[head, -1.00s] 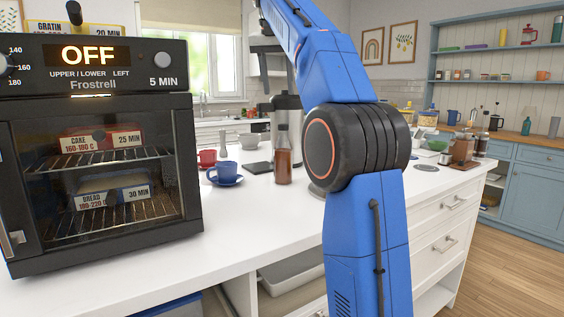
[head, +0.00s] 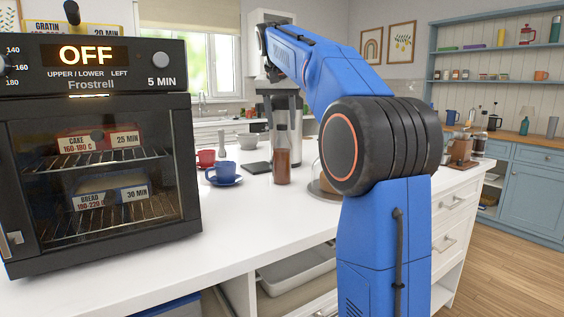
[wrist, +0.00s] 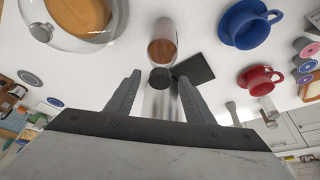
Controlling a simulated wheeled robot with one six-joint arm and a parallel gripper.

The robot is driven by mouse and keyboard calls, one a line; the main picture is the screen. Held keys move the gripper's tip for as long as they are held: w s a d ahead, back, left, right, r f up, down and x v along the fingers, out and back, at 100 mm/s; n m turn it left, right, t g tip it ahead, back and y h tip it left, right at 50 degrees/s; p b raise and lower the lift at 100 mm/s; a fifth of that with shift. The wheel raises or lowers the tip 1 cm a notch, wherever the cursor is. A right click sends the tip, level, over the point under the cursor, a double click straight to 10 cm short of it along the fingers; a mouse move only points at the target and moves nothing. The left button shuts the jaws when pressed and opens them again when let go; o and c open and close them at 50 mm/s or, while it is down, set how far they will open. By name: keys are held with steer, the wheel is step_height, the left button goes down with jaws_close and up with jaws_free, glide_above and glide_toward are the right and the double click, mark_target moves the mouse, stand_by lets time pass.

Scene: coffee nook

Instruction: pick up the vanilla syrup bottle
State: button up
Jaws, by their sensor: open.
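The syrup bottle (head: 283,160) stands upright on the white counter, clear glass with brown contents; I cannot read a label. In the wrist view the bottle (wrist: 162,50) is seen from above, its dark cap towards me. My gripper (wrist: 159,77) is open, with its two grey fingers apart and the cap showing between the fingertips. I cannot tell how far below the fingers the cap is.
A blue cup on a saucer (head: 223,173), a red cup (head: 206,157) and a dark flat square (head: 257,168) are left of the bottle. A glass dome over something brown (wrist: 80,18) stands on the other side. The oven (head: 100,150) fills the left; the front counter is clear.

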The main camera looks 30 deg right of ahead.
steer(key=shift+x, duration=1.2)
jaws_close()
steer(key=shift+r, duration=0.1)
stand_by(0.4)
